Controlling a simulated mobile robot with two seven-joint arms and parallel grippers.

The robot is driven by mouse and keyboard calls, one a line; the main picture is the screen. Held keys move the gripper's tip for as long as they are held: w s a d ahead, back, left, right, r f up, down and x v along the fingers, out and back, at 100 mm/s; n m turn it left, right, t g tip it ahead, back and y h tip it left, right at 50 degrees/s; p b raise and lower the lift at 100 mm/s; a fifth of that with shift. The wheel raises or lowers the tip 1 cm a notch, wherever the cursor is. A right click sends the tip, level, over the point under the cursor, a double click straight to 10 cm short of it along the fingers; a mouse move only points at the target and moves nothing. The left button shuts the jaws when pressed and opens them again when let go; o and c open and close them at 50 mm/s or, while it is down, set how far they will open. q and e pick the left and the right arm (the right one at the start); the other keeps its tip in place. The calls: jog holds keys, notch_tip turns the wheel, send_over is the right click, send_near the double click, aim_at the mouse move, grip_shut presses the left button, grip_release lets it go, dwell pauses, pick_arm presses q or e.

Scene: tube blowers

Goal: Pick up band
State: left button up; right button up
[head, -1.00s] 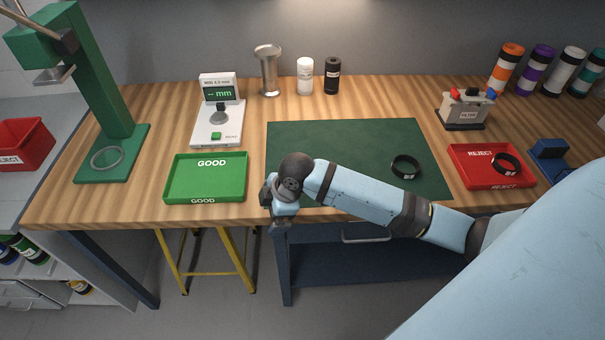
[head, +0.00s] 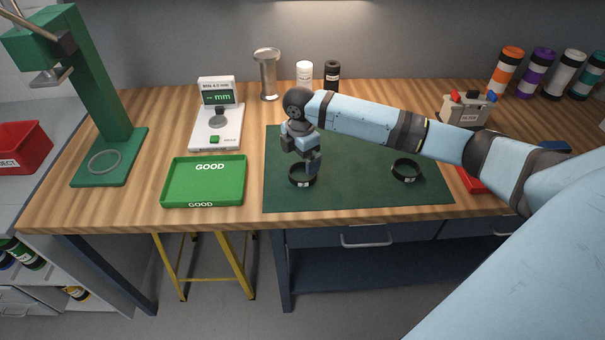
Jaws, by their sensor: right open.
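A black band (head: 302,180) with a small pale tag lies on the green mat (head: 350,195), near its left side. My right gripper (head: 313,166) is just above this band, pointing down, and covers part of its far rim. It is open; I cannot tell whether a finger touches the band. A second black band (head: 407,177) lies on the right part of the mat, clear of the gripper. My left gripper is not in view.
A green GOOD tray (head: 204,203) is left of the mat, with a thickness gauge (head: 217,125) behind it. My right arm mostly hides a red tray (head: 468,183) on the right. A green press (head: 105,90) stands at far left. Canisters stand along the back.

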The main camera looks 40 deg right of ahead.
aim_at(301, 178)
jog(key=f, duration=0.6)
jog(key=shift+w+d+f, duration=0.2)
jog(key=c, duration=0.7)
